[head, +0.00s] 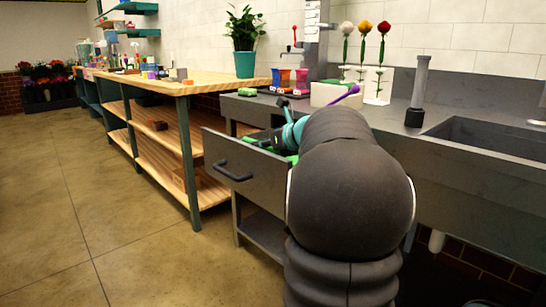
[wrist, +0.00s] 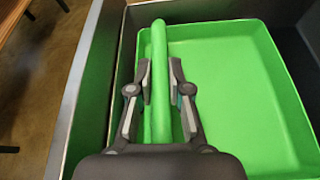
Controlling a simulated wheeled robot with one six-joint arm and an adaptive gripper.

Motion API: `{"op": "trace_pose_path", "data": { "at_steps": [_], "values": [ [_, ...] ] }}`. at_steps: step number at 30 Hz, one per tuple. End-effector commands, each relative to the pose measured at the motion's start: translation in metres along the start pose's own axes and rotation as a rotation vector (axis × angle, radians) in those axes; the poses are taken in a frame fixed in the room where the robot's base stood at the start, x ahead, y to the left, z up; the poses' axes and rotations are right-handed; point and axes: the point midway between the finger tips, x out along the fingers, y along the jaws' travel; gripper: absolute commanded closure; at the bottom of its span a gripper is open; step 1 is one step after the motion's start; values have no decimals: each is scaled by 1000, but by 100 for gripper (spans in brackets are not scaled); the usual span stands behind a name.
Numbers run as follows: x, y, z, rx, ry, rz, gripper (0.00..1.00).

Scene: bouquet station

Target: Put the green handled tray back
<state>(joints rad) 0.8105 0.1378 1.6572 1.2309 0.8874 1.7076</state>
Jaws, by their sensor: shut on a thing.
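The green handled tray (wrist: 235,95) shows in the wrist view, empty, between the grey walls of an open drawer (wrist: 88,85). Its long handle bar (wrist: 159,45) runs up the picture along the tray's left side. My gripper (wrist: 160,78) is shut on this handle, one finger on each side. I cannot tell whether the tray rests on the drawer floor. In the head view, only small green parts of the tray (head: 250,141) show above the drawer front (head: 238,168); my arm hides the rest and the fingers.
The drawer is pulled out below a grey counter with a sink (head: 490,138) at the right. Cups (head: 284,77), a white block (head: 335,93) and flowers (head: 365,27) stand on the counter. A wooden table (head: 185,84) is at the left, with open floor before it.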

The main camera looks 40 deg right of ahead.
Motion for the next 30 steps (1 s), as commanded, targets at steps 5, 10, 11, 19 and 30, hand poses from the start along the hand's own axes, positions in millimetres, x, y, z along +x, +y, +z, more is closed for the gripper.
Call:
{"op": "trace_pose_path", "data": {
  "at_steps": [5, 10, 11, 19, 30],
  "values": [
    [7, -2, -16, 1, -1, -1, 100],
    [7, -12, -15, 1, -1, -2, 100],
    [7, -15, -15, 1, -1, -2, 100],
    [10, -43, -23, 0, 0, 1, 100],
    [11, -43, -24, 0, 0, 0, 62]
  ]
}}
